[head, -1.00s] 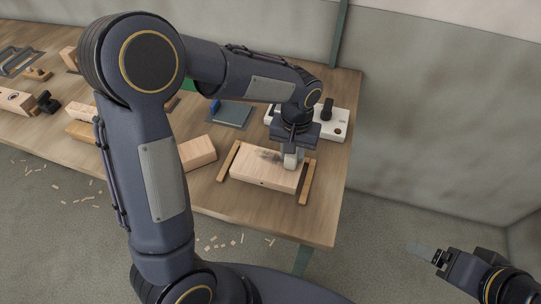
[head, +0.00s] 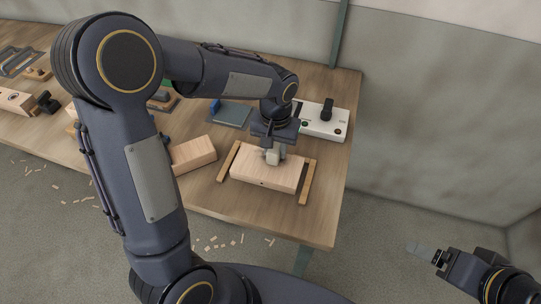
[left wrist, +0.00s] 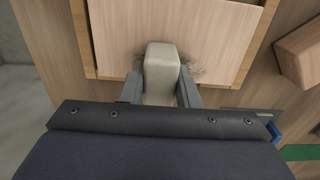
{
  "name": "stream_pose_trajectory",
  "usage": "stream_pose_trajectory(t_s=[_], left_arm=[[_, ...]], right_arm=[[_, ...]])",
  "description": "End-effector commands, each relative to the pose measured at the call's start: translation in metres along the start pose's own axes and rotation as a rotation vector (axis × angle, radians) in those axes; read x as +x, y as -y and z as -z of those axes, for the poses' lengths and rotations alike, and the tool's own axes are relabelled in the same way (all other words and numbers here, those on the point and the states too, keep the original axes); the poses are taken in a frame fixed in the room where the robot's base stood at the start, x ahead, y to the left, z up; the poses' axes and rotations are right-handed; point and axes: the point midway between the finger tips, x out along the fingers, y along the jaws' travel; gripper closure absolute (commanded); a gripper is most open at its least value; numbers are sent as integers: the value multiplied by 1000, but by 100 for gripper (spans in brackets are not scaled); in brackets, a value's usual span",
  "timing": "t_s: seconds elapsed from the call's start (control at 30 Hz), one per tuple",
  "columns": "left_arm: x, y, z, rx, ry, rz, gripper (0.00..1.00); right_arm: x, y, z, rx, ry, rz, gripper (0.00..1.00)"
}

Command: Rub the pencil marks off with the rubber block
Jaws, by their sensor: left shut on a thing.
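A pale wooden workpiece (head: 262,178) lies near the bench's right end, between two wooden strips. My left gripper (head: 272,150) is above its top face, shut on the whitish rubber block (head: 272,157). In the left wrist view the rubber block (left wrist: 161,72) sits between the fingers, its far end over the workpiece (left wrist: 113,40). Whether it touches the wood I cannot tell. Dark smudgy pencil marks (left wrist: 198,73) show on both sides of the block; the rubber hides what lies between. My right gripper (head: 420,250) is over the floor, away from the bench; its jaw opening is unclear.
The wooden strips (head: 228,162) (head: 307,184) flank the workpiece. Another wood block (head: 193,154) lies to the left. A white box with a black knob (head: 322,122) and a blue-grey item (head: 231,114) stand behind. Bare bench (head: 325,210) lies to the front right.

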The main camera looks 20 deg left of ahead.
Motion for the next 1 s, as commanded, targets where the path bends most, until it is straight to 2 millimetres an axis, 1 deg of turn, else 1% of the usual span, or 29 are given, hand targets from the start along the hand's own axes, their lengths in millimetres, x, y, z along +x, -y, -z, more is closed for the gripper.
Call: stream_pose_trajectory(t_s=[0.13, 0.63, 1.0], left_arm=[[0, 4, 0, 0, 0, 0, 99], [1, 2, 0, 1, 0, 0, 99], [0, -21, 0, 2, 0, 0, 99]], right_arm=[[0, 0, 0, 0, 0, 0, 18], [1, 0, 0, 0, 0, 0, 18], [0, 0, 0, 0, 0, 0, 18]])
